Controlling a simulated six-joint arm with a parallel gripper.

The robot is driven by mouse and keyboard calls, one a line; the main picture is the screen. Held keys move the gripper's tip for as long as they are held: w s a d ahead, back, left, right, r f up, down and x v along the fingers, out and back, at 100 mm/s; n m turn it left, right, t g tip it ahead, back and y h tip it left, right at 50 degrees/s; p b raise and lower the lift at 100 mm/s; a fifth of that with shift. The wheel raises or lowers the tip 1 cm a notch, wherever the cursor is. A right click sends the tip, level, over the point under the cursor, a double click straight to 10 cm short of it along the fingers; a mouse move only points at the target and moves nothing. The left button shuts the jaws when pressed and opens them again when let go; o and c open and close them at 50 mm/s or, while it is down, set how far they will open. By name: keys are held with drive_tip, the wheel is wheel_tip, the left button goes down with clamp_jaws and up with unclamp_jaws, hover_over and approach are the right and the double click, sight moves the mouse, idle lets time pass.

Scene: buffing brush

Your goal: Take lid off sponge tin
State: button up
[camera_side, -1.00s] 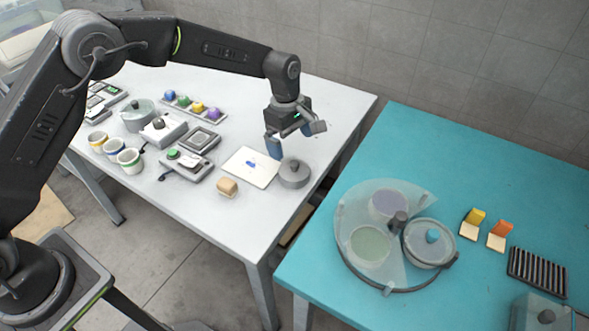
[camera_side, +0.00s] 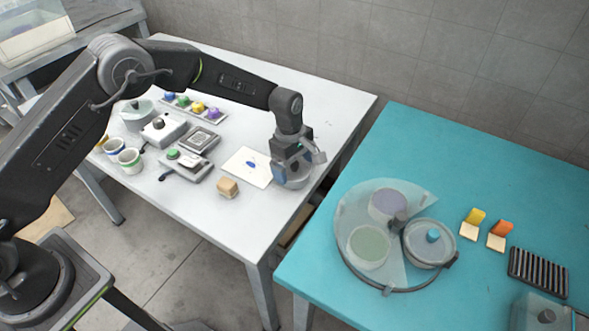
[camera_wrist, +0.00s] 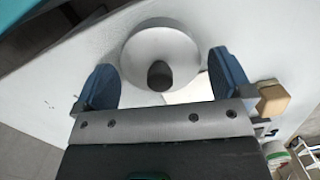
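A round grey tin (camera_side: 298,183) with a lid stands at the right end of the white table. The wrist view shows the round pale lid (camera_wrist: 150,43) from above, with a dark knob (camera_wrist: 160,75) at its middle. My gripper (camera_side: 297,166) is low over the tin and hides much of it in the side view. In the wrist view my gripper (camera_wrist: 165,80) is open, its two blue fingers apart on either side of the knob. I see no contact with the knob. The tin's inside is hidden by the lid.
Small devices and cups (camera_side: 130,160) stand farther left. A teal table (camera_side: 480,160) with a round tray is at right, across a gap.

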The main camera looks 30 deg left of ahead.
drive_tip(key=c, duration=0.6)
drive_tip(key=shift+c, duration=0.2)
drive_tip(key=shift+r, duration=0.2)
